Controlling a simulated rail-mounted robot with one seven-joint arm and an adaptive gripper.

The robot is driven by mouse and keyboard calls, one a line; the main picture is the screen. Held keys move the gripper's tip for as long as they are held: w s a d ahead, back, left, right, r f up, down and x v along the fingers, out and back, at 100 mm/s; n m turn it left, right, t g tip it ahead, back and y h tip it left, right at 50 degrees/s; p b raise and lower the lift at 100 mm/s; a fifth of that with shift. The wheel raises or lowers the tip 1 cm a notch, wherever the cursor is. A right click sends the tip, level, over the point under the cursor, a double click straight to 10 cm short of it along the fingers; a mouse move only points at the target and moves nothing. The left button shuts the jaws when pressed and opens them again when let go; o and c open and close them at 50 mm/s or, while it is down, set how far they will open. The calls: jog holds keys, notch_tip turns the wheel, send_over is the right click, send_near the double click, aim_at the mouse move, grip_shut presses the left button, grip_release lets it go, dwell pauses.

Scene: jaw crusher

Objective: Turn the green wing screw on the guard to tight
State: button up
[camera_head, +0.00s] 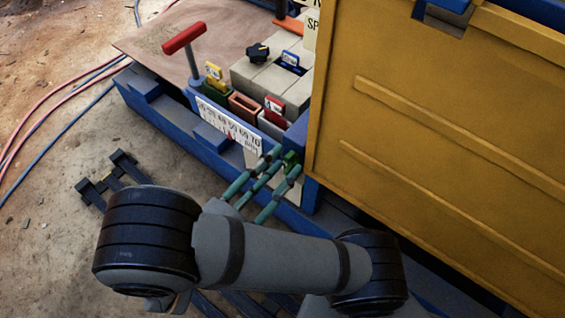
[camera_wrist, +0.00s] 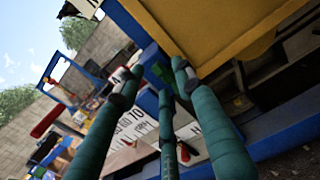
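The green wing screw (camera_head: 291,159) is at the lower left corner of the yellow guard (camera_head: 430,130), by a blue post. It also shows as a small green shape in the wrist view (camera_wrist: 161,72). My gripper (camera_head: 280,164) has teal fingers pointing at the screw. In the wrist view my gripper's fingers (camera_wrist: 158,79) are spread apart, with the screw showing between their tips. The gripper looks open. Whether any finger touches the screw, I cannot tell. The screw's wings are too small and partly hidden to read their angle.
A white number scale (camera_head: 228,125) lies left of the fingers. Behind it are a red-handled lever (camera_head: 184,38), a black knob (camera_head: 258,51) and small coloured tags. The blue frame (camera_head: 170,122) runs along the front. Loose cables (camera_head: 60,105) lie on open ground at left.

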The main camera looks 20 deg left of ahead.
jog(key=shift+x, duration=0.8)
jog(key=shift+c, duration=1.4)
grip_shut()
